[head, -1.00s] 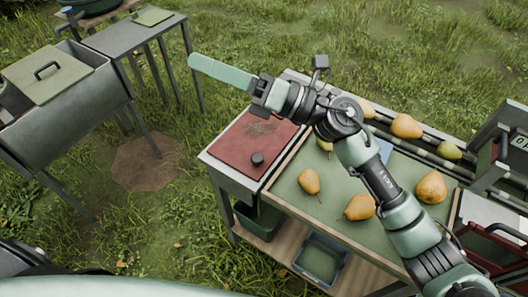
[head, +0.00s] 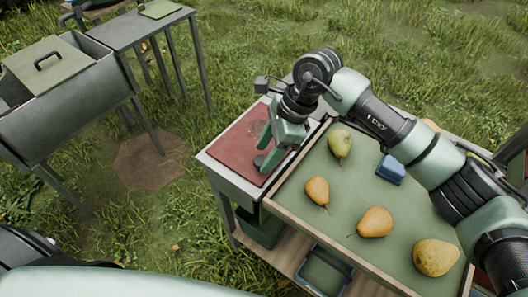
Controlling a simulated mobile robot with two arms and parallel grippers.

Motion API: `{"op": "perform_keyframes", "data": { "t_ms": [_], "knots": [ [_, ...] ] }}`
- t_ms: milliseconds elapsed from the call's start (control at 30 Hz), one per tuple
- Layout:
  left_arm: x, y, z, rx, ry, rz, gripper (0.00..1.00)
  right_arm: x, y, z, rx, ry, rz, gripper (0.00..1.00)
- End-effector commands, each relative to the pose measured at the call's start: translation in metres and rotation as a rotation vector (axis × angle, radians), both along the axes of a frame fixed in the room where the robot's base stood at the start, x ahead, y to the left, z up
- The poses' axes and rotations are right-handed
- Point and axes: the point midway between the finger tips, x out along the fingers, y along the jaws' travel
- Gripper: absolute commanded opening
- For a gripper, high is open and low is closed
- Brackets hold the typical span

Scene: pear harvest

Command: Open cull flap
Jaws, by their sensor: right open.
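The cull flap looks to be the dark red panel (head: 232,152) set in the left end of the grey-edged sorting table. Part of the panel is hidden behind the gripper. My left gripper is not in view.
On the green tray (head: 338,215) lie several pears, among them a green one (head: 340,143) and a large speckled one (head: 436,257), and a blue block (head: 390,170). A grey bin with a handled lid (head: 45,75) stands left. A dark green bin (head: 258,229) sits below the panel.

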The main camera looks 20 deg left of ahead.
Motion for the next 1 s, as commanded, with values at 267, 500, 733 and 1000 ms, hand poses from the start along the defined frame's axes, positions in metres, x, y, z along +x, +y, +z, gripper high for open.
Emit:
{"op": "perform_keyframes", "data": {
  "t_ms": [267, 500, 733, 1000],
  "knots": [
    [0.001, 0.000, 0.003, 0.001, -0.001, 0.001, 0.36, -0.003, 0.006, -0.014, 0.001, 0.000, 0.001, 0.52],
    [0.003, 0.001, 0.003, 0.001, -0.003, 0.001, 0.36, -0.003, 0.006, -0.014, 0.001, 0.000, 0.001, 0.32],
    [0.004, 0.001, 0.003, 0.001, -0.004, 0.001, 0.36, -0.003, 0.005, -0.014, 0.001, 0.000, 0.001, 0.00],
    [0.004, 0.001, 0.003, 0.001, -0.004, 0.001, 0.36, -0.003, 0.005, -0.014, 0.002, 0.000, 0.000, 0.00]
  ]
}}
